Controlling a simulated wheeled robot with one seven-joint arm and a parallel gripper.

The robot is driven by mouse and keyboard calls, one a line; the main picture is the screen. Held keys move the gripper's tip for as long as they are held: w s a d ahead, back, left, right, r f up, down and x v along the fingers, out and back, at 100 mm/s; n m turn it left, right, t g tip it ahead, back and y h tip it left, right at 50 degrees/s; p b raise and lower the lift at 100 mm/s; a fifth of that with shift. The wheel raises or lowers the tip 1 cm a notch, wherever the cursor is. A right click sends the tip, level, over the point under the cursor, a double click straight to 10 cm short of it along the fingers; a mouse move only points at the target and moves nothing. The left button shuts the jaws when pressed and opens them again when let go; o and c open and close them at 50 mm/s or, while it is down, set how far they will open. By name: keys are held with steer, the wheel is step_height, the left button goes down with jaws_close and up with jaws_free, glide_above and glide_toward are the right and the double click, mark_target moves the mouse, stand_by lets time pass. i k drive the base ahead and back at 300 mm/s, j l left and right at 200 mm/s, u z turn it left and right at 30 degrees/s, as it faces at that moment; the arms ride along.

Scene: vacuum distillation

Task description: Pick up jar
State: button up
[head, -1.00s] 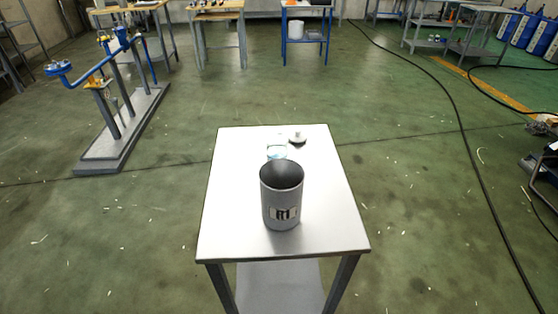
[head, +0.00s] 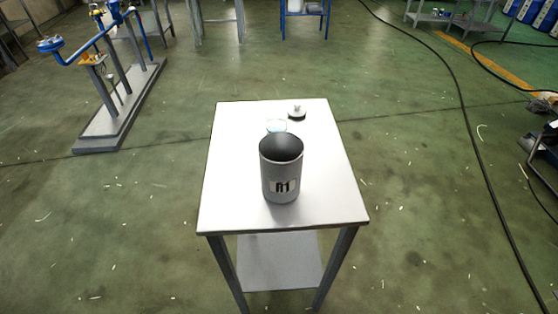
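A dark grey open-topped cylinder (head: 281,170) with a white label stands upright on a small metal table (head: 230,190), near its middle. Behind it on the table is a small clear glass vessel (head: 276,126) with a bluish tint, partly hidden by the cylinder. A small dark disc-shaped object with a pale knob (head: 297,112) lies behind and to the right of the glass. Which of these is the jar is not certain; the glass vessel or the cylinder could be it. My gripper is not in view.
The table has a lower shelf (head: 280,262). A blue and grey pipe stand (head: 120,105) is on the floor at the far left. A black cable (head: 465,120) runs along the floor on the right. Green floor around the table is open.

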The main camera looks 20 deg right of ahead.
mark_target(276, 117)
steer(key=i+z, duration=0.35)
steer(key=i+j+z, duration=0.1)
steer(key=z, duration=0.25)
steer(key=i+j+z, duration=0.15)
steer(key=z, duration=0.2)
steer(key=i, duration=0.1)
